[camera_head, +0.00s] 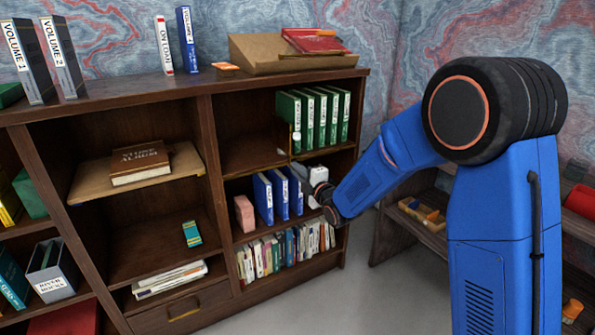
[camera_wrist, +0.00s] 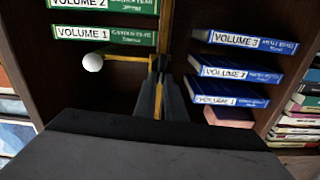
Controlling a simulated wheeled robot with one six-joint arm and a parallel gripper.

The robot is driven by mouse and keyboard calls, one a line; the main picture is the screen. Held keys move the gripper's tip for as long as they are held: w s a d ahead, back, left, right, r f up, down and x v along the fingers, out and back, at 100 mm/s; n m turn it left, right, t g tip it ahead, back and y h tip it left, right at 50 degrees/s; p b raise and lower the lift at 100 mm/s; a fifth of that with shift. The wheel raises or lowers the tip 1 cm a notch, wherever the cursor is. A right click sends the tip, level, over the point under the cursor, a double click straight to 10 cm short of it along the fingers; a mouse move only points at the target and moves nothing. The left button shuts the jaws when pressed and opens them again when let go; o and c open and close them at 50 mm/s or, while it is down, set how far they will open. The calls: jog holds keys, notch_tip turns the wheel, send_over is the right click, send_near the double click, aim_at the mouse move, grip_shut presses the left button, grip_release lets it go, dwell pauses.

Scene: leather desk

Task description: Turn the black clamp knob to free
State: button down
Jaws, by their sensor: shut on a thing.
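In the wrist view my gripper (camera_wrist: 158,76) is shut, its dark fingers close together at the brass-coloured shelf edge. A small dark part between the fingertips looks like the black clamp knob, but the fingers hide most of it and I cannot tell how far it is turned. A brass rod (camera_wrist: 125,57) runs left from there to a white ball (camera_wrist: 93,62). In the head view the white ball (camera_head: 296,136) stands above the shelf edge, in front of the green binders. My gripper (camera_head: 295,168) is just below it, partly hidden by my wrist, and the knob cannot be made out.
Green binders (camera_head: 322,110) stand on the upper shelf and blue binders (camera_head: 272,196) on the shelf below, close to my gripper. A pink block (camera_head: 244,213) is left of the blue binders. Books (camera_head: 285,250) fill the lowest shelf. The grey floor (camera_head: 330,300) is clear.

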jog(key=shift+f, duration=0.1)
dwell(0.4)
jog(key=c, duration=1.8)
grip_release()
jog(key=v, duration=1.7)
jog(key=shift+s+d, duration=0.15)
jog(key=shift+d, duration=0.05)
